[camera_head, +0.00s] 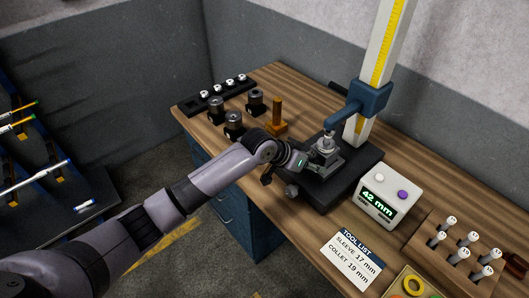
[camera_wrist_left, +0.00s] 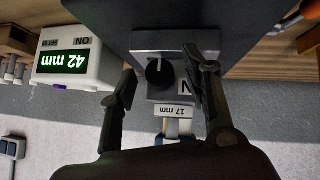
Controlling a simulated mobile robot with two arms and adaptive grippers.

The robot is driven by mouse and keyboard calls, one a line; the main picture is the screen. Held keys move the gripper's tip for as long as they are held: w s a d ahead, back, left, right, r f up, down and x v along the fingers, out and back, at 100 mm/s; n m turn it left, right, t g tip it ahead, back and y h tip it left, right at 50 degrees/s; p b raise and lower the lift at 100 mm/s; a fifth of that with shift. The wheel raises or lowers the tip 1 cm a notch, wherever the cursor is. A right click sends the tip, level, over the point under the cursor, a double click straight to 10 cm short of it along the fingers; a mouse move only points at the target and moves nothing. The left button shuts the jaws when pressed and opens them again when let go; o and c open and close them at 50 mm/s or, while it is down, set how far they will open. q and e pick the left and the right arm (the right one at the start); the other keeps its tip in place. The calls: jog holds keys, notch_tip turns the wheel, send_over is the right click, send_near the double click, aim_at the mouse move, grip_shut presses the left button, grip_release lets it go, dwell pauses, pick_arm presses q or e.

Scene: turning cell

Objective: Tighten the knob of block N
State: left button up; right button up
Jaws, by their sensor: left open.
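Block N (camera_wrist_left: 183,41) is a grey metal block with a dark round knob (camera_wrist_left: 158,72) on its face, seen in the left wrist view. A letter N and a "17 mm" label (camera_wrist_left: 174,112) show beside and below the knob. My left gripper (camera_wrist_left: 161,68) is open, with one finger on each side of the knob; I cannot tell whether they touch it. In the head view the left gripper (camera_head: 307,161) is at the front of the block on the black stand, and hides the knob. My right gripper is not in view.
A white readout box (camera_head: 390,194) showing "42 mm" stands right of the stand's black base (camera_head: 350,182). A tall column (camera_head: 381,60) with a blue arm (camera_head: 357,106) rises behind. Dark cylinders and an orange post (camera_head: 277,112) stand left; a tool list card (camera_head: 352,257) lies in front.

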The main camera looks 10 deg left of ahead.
pick_arm(q)
jog(key=h+b, duration=0.1)
jog(key=n+g+b, duration=0.1)
jog(key=b, duration=0.1)
jog(key=shift+w+a+f+h, duration=0.15)
jog(key=shift+w+f+h, duration=0.05)
jog(key=shift+f+h, duration=0.2)
jog(key=b+v, duration=0.3)
jog(key=v, duration=1.5)
jog(key=shift+d+r, duration=0.3)
jog(key=shift+d, duration=0.05)
